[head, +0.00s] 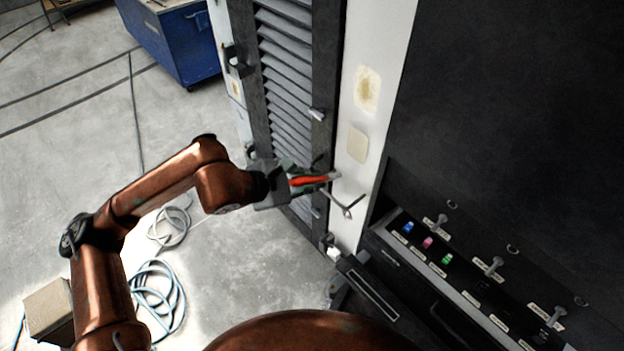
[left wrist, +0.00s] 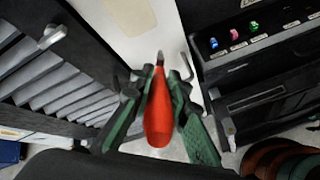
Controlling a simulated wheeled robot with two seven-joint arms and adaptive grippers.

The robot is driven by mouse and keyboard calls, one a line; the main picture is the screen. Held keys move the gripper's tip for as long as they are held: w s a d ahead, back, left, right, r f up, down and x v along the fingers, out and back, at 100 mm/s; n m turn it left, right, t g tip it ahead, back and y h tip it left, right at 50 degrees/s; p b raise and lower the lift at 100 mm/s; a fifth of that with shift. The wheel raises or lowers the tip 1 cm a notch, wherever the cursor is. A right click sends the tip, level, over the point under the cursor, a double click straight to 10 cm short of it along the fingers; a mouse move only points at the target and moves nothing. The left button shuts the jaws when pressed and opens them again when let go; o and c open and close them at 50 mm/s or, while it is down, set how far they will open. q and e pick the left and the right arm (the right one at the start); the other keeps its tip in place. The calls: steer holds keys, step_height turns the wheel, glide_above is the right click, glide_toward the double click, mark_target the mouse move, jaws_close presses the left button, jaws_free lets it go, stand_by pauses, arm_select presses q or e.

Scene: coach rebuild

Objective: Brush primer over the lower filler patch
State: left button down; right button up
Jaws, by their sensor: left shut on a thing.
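The lower filler patch (head: 358,144) is a plain cream rectangle on the white upright panel (head: 384,50). The upper patch (head: 367,90) is yellowish with a darker, uneven middle. A cream patch also shows at the top of the left wrist view (left wrist: 130,12). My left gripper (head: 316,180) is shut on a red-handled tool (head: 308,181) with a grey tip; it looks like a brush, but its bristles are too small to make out. The tip points toward the panel, a little below the lower patch, and appears apart from it. My right gripper is not in view.
A dark louvred door (head: 285,70) stands left of the panel. A bent metal handle (head: 346,210) is close below the tool tip. A dark control desk (head: 470,280) with coloured buttons lies at lower right. Coiled hoses (head: 158,290) and a blue cabinet (head: 175,40) are on the floor.

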mark_target(327, 176)
arm_select(q)
steer(key=shift+w+d+r, duration=0.1)
steer(key=shift+w+d, duration=0.35)
steer(key=shift+w, duration=0.05)
steer(key=shift+w+d+p, duration=0.65)
steer(key=shift+w+d, duration=0.55)
steer(key=shift+d, duration=0.05)
steer(key=shift+w+d, duration=0.35)
steer(key=shift+w, duration=0.05)
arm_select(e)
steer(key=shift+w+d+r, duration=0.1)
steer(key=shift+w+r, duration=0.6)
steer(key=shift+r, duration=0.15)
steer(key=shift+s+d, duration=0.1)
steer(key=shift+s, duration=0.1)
arm_select(q)
steer(key=shift+w+d, duration=0.45)
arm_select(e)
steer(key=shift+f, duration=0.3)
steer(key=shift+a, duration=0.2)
